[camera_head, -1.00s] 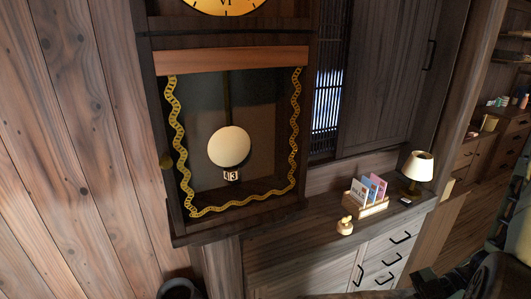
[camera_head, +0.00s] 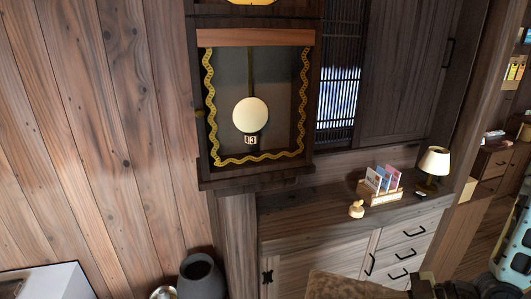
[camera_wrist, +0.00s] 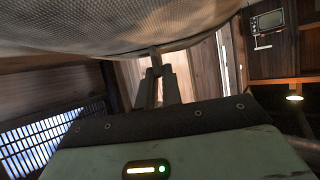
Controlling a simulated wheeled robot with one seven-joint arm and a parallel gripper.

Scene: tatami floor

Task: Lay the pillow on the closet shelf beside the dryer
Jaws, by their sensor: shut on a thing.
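The pillow (camera_wrist: 130,28), a woven brownish bulk, fills the top of the wrist view. My gripper (camera_wrist: 156,62) is shut on its lower edge, and the pillow hides the fingertips. In the head view a brown textured part of the pillow (camera_head: 340,287) shows at the bottom edge, in front of the cabinet. Dark parts of my arm are just right of it. I cannot make out the closet shelf or the dryer in either view.
A tall pendulum clock (camera_head: 255,110) stands against the plank wall. A low cabinet (camera_head: 330,215) beside it bears a card holder (camera_head: 378,192), a small figure (camera_head: 356,209) and a lamp (camera_head: 433,165). A dark vase (camera_head: 201,277) and a white box (camera_head: 45,282) are at lower left.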

